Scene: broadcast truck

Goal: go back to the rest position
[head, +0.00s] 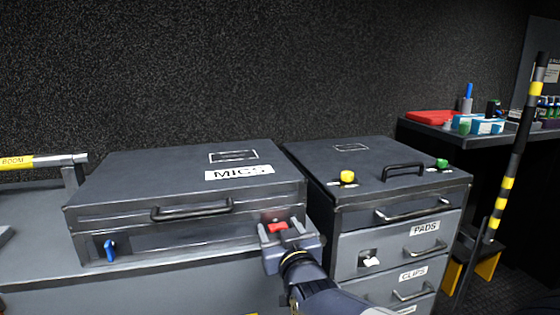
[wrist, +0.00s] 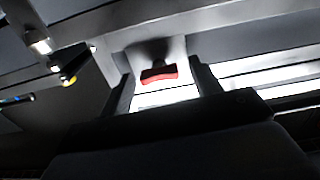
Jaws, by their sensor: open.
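My gripper (head: 283,240) is open in front of the right end of the dark case labelled MICS (head: 120,190). A red latch (head: 277,227) on the case front shows between my fingers in the head view. In the wrist view the red latch (wrist: 159,74) also lies between the two fingers of my gripper (wrist: 160,90). The fingers stand apart from it on both sides, and I cannot tell how far in front of it they are. The case lid is down. A blue latch (head: 110,249) sits at the left of the case front.
A drawer cabinet (head: 350,255) with a yellow knob (head: 347,177) and a green knob (head: 441,163) on top stands close on the right. A striped pole (head: 507,172) leans farther right. A yellow boom (head: 30,162) is at the left. Open air lies above the case.

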